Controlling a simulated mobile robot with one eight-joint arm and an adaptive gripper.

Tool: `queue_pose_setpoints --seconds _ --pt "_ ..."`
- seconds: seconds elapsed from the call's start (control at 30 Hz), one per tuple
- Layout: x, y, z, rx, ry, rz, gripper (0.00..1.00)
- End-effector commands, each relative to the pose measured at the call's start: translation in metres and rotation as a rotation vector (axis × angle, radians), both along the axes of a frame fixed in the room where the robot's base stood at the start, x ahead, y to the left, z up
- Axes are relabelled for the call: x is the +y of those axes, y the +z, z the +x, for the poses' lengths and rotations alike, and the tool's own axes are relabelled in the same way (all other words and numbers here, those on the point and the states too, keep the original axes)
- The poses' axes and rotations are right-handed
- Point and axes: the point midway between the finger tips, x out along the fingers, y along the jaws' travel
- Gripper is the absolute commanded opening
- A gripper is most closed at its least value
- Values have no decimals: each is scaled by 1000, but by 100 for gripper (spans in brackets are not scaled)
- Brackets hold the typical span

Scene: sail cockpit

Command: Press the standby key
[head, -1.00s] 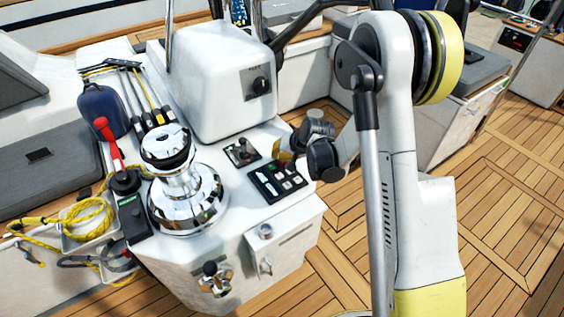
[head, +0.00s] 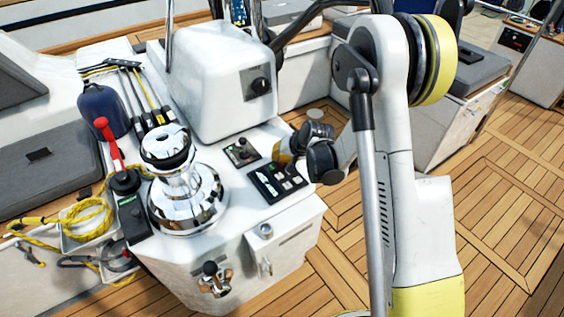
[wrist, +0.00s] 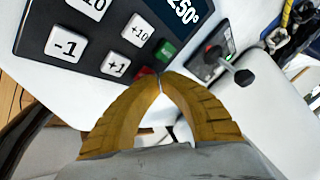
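The black autopilot panel (head: 262,187) sits on the white console and shows large in the wrist view (wrist: 92,61). It has white keys marked -1 (wrist: 66,44), +1 (wrist: 116,66), 10 and +10 (wrist: 137,31). A green key (wrist: 166,50) sits near the panel's edge. A red key (wrist: 144,72) lies beside it, partly hidden by my fingers. No standby label is readable. The display (wrist: 185,14) reads 250°. My gripper (wrist: 161,77) is shut and empty, its yellow fingertips together near the red key. I cannot tell whether they touch. The head view shows the gripper (head: 284,158) over the panel's far side.
A small panel with a black lever (head: 241,152) lies behind the autopilot panel. A white housing with a knob (head: 215,85) rises behind that. A chrome winch (head: 186,196) with a red-handled lever (head: 109,140) beside it stands left. Open teak deck (head: 325,262) lies right.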

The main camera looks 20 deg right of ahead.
Motion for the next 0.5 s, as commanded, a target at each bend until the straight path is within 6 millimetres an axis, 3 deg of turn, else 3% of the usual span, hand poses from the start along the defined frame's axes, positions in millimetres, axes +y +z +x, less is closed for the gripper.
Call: queue_pose_setpoints --seconds 0.5 --pt "0 6 0 0 0 0 0"
